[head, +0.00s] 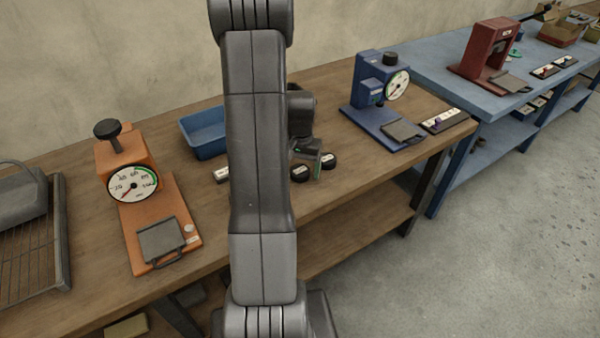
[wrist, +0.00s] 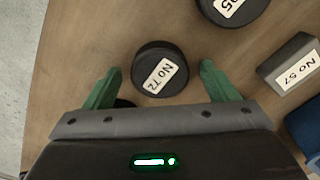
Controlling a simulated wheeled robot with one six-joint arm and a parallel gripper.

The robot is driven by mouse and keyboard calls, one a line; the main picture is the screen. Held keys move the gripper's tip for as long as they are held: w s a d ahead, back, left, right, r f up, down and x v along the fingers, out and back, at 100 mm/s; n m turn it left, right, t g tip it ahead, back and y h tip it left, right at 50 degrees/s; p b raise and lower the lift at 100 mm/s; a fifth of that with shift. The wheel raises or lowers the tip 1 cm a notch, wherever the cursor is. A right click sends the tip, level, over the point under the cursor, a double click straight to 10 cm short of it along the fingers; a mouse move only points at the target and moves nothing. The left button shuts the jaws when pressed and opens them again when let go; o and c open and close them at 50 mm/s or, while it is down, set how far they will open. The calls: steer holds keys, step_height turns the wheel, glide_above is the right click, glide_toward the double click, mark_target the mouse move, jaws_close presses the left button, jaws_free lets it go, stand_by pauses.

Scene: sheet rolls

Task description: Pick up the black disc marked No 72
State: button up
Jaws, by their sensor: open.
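The black disc marked No 72 (wrist: 158,66) lies flat on the wooden bench in the wrist view, its white label facing up. My gripper (wrist: 161,69) is open, with one green finger on each side of the disc and a gap to each. Nothing is held. In the head view, my gripper (head: 306,158) is low over the bench beside two black discs. The nearer one (head: 300,174) seems to be No 72, but its label is too small to read there.
Another black disc (wrist: 232,6), label ending in 5, and a grey block marked No 57 (wrist: 289,62) lie nearby. A blue tray (head: 203,146), orange scale (head: 150,195) and blue scale (head: 375,110) stand on the bench.

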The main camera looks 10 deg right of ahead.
steer(key=c, duration=1.1)
steer(key=shift+r, duration=0.1)
